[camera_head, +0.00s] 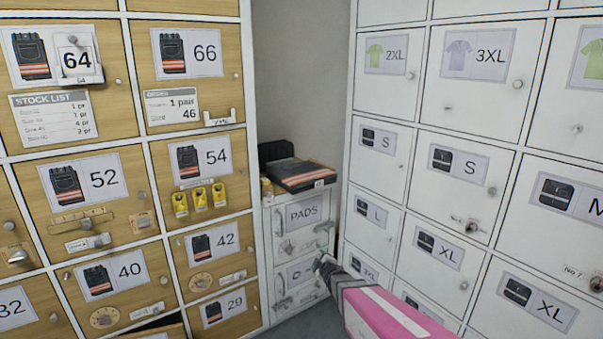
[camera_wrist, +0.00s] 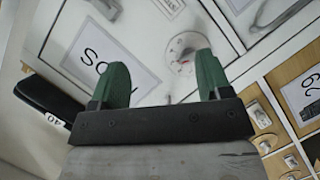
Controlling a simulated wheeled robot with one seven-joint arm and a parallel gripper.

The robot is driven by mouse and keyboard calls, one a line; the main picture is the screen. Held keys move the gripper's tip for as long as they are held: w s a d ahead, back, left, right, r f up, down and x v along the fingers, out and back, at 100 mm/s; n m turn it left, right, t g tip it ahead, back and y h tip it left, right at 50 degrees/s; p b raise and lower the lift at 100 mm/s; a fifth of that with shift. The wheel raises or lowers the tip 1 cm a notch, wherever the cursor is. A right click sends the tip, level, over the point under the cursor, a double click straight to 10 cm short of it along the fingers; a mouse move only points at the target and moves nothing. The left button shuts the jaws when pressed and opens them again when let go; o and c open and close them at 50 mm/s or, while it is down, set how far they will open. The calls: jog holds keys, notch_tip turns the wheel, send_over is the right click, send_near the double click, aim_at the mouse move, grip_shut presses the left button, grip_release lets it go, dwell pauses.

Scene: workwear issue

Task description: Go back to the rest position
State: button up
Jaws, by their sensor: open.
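My gripper (camera_wrist: 165,80) shows in the wrist view with its two green fingers spread apart and nothing between them. Beyond the fingers is a white drawer front with a round knob (camera_wrist: 185,45), and I cannot tell how far off it is. In the head view my pink and grey arm (camera_head: 385,312) reaches in from the bottom, and its dark end is in front of the lower part of the small white drawer unit (camera_head: 268,240). The fingertips are hard to make out there.
Wooden lockers (camera_head: 122,132) with numbered labels stand at the left. White lockers (camera_head: 424,205) stand at the right. Folded dark trousers with orange bands (camera_head: 302,172) lie on top of the PADS unit. A compartment at the bottom left (camera_head: 160,326) seems open. The floor strip (camera_head: 310,324) between looks narrow.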

jog(key=s+d+r+m+g+h, duration=0.2)
jog(key=s+d+m+g+h, duration=0.1)
jog(key=s+d+m+h, duration=0.25)
jog(key=s+d+r+m+g, duration=0.1)
jog(key=s+r+m+g, duration=0.1)
jog(key=s, duration=0.4)
jog(key=s+d+r+m+g+y, duration=0.1)
jog(key=s+d+r+m+g, duration=0.1)
jog(key=s+m+g, duration=0.2)
jog(key=s+d+r+m+g, duration=0.2)
jog(key=s+g, duration=0.3)
jog(key=s, duration=0.5)
jog(key=shift+d+m, duration=0.25)
jog(key=shift+m, duration=0.3)
jog(key=shift+y, duration=0.25)
